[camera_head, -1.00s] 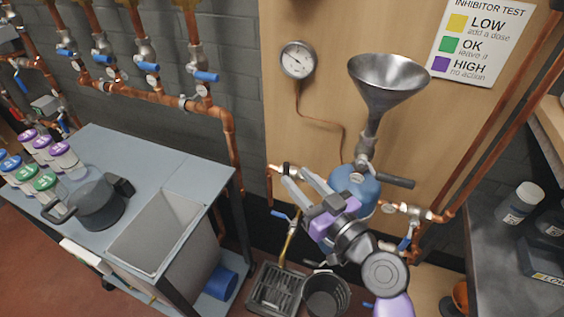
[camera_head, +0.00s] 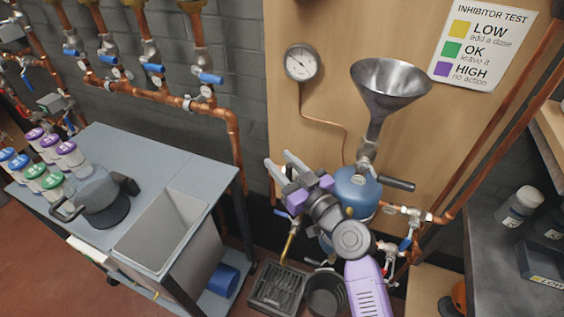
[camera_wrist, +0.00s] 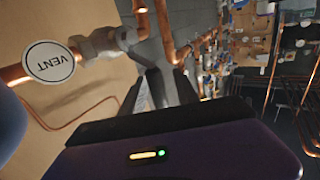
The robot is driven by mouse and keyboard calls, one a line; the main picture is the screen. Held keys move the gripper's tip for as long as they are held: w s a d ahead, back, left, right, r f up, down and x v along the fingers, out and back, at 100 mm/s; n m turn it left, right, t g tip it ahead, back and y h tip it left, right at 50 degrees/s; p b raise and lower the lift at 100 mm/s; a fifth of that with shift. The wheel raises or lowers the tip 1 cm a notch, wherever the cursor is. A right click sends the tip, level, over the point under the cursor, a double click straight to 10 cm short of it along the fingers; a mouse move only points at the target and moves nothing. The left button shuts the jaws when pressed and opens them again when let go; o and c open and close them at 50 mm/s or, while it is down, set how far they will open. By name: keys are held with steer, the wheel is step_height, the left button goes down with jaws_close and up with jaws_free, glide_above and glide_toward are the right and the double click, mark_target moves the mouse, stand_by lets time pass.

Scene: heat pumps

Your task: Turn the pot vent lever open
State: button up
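The blue pot (camera_head: 357,192) hangs against the wooden panel under a metal funnel (camera_head: 390,85). In the wrist view, a round white VENT tag (camera_wrist: 50,62) hangs on a copper pipe beside a metal valve fitting (camera_wrist: 105,42). In the wrist view the gripper (camera_wrist: 165,75) is right of and below the valve fitting.
A gauge (camera_head: 302,62) with a thin copper tube is above my gripper. Copper pipes (camera_head: 235,150) run close on the left. A grey bench (camera_head: 150,155) holds a dark pot and several capped bottles. A black bucket (camera_head: 326,293) and a grate (camera_head: 277,288) are below.

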steer(key=shift+c, duration=0.3)
jaws_close()
stand_by(1.1)
